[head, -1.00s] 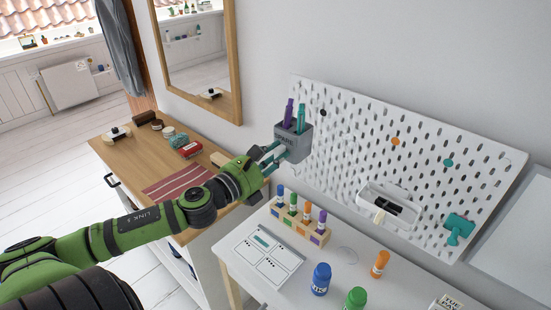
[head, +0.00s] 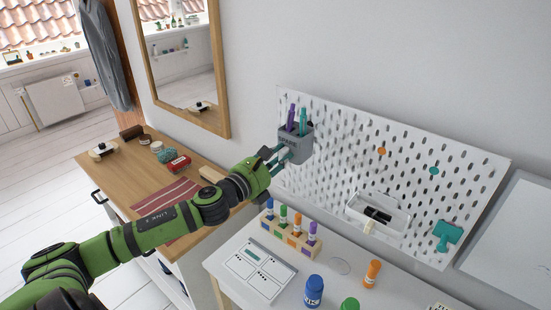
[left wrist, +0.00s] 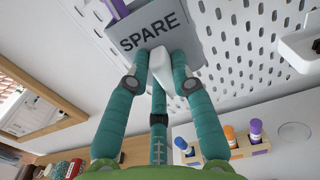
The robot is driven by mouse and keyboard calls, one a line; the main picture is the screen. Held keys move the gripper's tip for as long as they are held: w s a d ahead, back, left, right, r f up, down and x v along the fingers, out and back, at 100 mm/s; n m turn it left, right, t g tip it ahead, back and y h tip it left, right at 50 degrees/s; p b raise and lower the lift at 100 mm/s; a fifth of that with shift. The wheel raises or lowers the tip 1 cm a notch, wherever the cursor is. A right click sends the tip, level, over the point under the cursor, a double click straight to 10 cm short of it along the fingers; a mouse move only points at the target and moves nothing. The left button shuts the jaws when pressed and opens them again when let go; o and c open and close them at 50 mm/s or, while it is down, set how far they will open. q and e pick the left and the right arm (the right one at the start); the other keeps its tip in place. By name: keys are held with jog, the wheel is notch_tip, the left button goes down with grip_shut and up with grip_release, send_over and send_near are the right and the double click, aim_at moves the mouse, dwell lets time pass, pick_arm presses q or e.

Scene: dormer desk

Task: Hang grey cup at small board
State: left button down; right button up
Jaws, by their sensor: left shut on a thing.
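The grey cup (head: 294,146), marked SPARE, stands upright in the air with a purple pen (head: 291,117) and a teal pen (head: 303,122) in it. My left gripper (head: 283,155) is shut on it from the front, low on the cup. The cup also shows in the left wrist view (left wrist: 185,25), with the teal fingers around a white part below the lettering. The cup is in front of the upper left of the white pegboard (head: 340,150). Its back is hidden, so I cannot tell whether it touches the board. My right gripper is not in view.
Orange (head: 381,151) and teal (head: 434,171) pegs sit above. Below, the white desk holds a marker rack (head: 290,238) and bottles. A wooden dresser (head: 115,180) stands left.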

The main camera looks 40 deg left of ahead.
pick_arm(q)
jog(key=shift+w, duration=0.3)
dwell(0.6)
jog(key=shift+r+p, duration=0.1)
jog(key=shift+p, duration=0.3)
dwell(0.6)
jog(key=shift+w, duration=0.4)
dwell(0.5)
jog(key=shift+p, duration=0.35)
dwell(0.6)
jog(key=shift+w+d+p, duration=0.1)
jog(key=shift+w+p, duration=0.55)
jog(key=shift+w, duration=0.15)
dwell(2.4)
jog(key=shift+f, duration=0.3)
dwell(0.7)
